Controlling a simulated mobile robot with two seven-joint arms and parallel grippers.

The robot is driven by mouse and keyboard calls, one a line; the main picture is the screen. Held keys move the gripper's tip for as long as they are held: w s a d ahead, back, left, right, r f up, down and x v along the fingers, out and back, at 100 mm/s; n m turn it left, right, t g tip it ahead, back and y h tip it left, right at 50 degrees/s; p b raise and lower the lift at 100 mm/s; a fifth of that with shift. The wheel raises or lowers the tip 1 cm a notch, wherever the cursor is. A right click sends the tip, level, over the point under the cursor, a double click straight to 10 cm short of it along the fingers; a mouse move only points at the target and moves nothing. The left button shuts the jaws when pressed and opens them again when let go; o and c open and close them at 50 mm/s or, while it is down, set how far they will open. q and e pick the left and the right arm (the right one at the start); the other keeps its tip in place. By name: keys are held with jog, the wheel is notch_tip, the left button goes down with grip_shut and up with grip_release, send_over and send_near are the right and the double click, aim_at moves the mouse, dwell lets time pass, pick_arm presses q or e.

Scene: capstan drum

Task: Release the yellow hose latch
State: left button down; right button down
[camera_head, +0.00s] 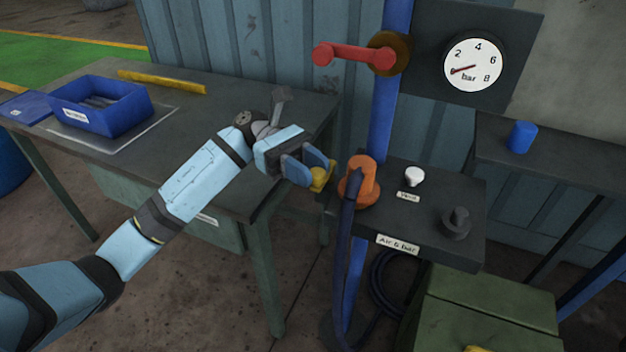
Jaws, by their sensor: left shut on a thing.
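The yellow hose latch (320,178) sits at the left side of the orange hose coupling (363,181). My left gripper (313,170) comes in from the left and is shut on the latch, with its fingers covering part of it. The dark hose (342,255) hangs down from the orange coupling, which is mounted at the left edge of the dark panel. Whether the latch has turned cannot be told. My right gripper is not in view.
The dark panel (462,249) carries a white vent knob (414,176) and a dark knob (456,221). Above are a red lever (355,54) on the blue pipe and a pressure gauge (473,65). A workbench (190,165) with a blue bin (101,122) stands left.

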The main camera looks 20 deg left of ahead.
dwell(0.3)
pick_arm(q)
jog(key=c, duration=0.8)
grip_release()
jog(key=shift+c, duration=0.2)
jog(key=v, duration=1.4)
